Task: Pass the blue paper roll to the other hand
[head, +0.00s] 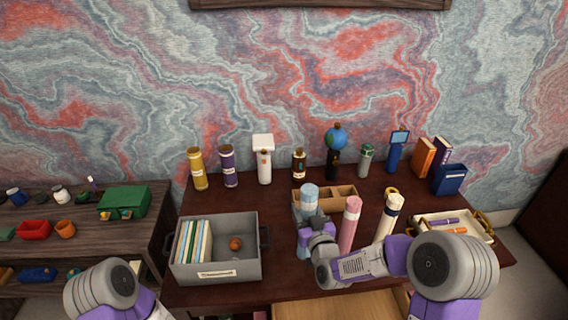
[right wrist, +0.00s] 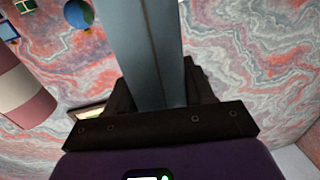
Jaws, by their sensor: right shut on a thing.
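The blue paper roll (head: 310,196) stands upright near the front middle of the desk in the head view. My right gripper (head: 306,216) is shut around its middle. In the right wrist view the roll (right wrist: 155,45) rises between the dark fingers of the gripper (right wrist: 160,95). I cannot tell whether the roll's lower end touches the desk. My left gripper is outside the view; only part of my left arm shows at the lower left.
A pink roll (head: 349,226) and a cream roll (head: 389,214) stand just right of the blue roll. A grey box (head: 250,265) with files is to the left, and a wooden organiser (head: 341,192) is behind. Bottles and a globe (head: 336,139) line the back.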

